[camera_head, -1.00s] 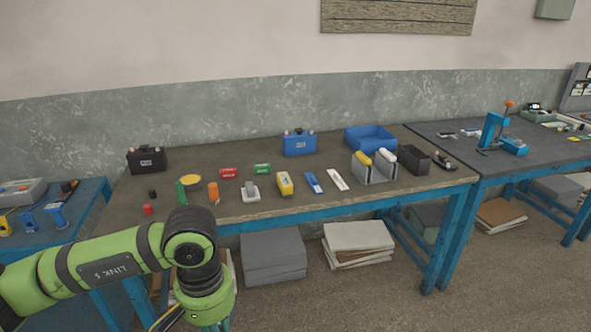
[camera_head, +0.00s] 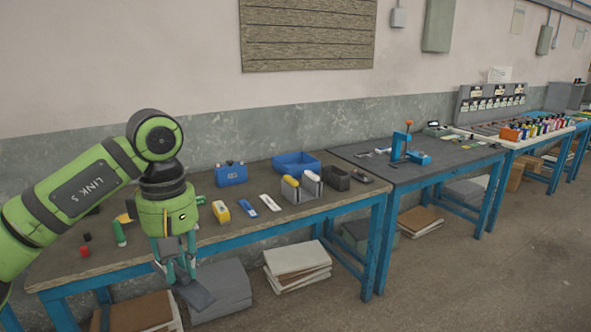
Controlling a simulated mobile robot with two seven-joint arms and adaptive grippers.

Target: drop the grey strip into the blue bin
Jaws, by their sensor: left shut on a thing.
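My left gripper (camera_head: 177,270) hangs pointing down in front of the workbench's front edge, at the left of the view. It is shut on the grey strip (camera_head: 196,295), a dark flat piece that shows below the fingers, tilted and clear of the bench. The fingers hide part of the strip. The blue bin (camera_head: 296,158) is an open tray at the back of the bench, to the right of and beyond the gripper. Its inside floor is mostly hidden. My right gripper is out of view.
A blue battery (camera_head: 231,174) stands left of the bin. Grey holders (camera_head: 301,188) and a black box (camera_head: 336,178) stand in front and right of it. A yellow item (camera_head: 221,211), a blue strip (camera_head: 270,202) and a green cylinder (camera_head: 119,232) are near the front edge.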

